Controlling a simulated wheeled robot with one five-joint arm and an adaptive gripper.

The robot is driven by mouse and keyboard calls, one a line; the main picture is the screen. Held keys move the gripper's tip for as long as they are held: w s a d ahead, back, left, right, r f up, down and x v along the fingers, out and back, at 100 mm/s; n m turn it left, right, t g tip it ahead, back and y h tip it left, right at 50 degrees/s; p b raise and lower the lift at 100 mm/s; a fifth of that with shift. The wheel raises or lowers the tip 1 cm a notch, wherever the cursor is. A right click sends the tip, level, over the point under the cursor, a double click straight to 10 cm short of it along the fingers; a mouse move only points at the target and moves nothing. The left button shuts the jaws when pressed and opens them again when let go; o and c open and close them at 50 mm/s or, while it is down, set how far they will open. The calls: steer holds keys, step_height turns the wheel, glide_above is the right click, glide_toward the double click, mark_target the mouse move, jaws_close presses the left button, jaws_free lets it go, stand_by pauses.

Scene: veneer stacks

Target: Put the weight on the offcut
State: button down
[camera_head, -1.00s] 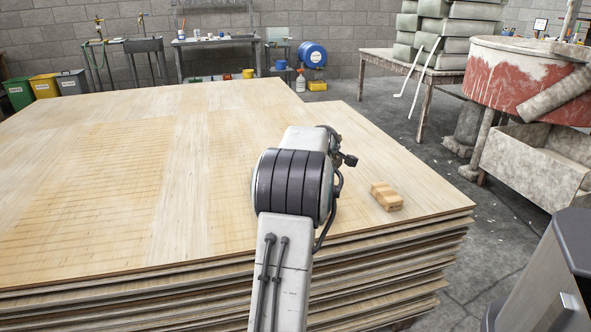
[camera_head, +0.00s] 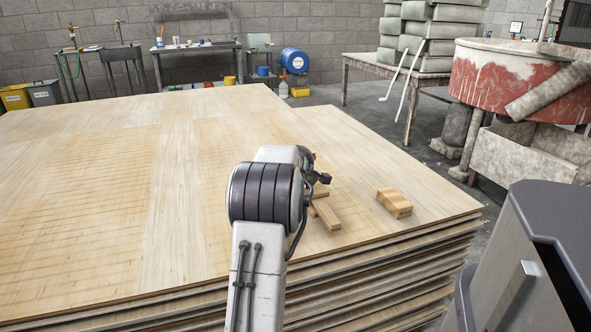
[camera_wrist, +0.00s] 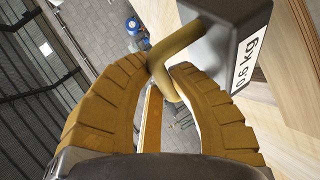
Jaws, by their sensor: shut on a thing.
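My gripper (camera_wrist: 160,72) is shut on the yellowish bent handle of the weight (camera_wrist: 232,45), a dark grey block with a white "0.6 kg" label, in the wrist view. The head view hides the gripper and weight behind my arm. Two wooden pieces lie on the sheets there: a short, thick, striped block (camera_head: 395,202) near the right edge, and crossed thin strips (camera_head: 326,212) partly hidden by my arm. I cannot tell for sure which is the offcut.
The veneer stack (camera_head: 110,215) fills the foreground, its top mostly bare, with a lower portion at right. A grey cabinet-like body (camera_head: 530,265) stands close at the right front. Behind are a red-and-white drum (camera_head: 500,85) and a table with stacked sacks (camera_head: 425,67).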

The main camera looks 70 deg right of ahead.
steer(key=shift+f+b, duration=0.65)
steer(key=shift+f, duration=0.75)
steer(key=shift+f, duration=0.1)
steer(key=c, duration=1.2)
jaws_free()
steer(key=shift+f, duration=0.15)
steer(key=shift+r, duration=0.2)
steer(key=p+v, duration=0.2)
steer(key=v, duration=1)
steer(key=shift+w+f, duration=0.1)
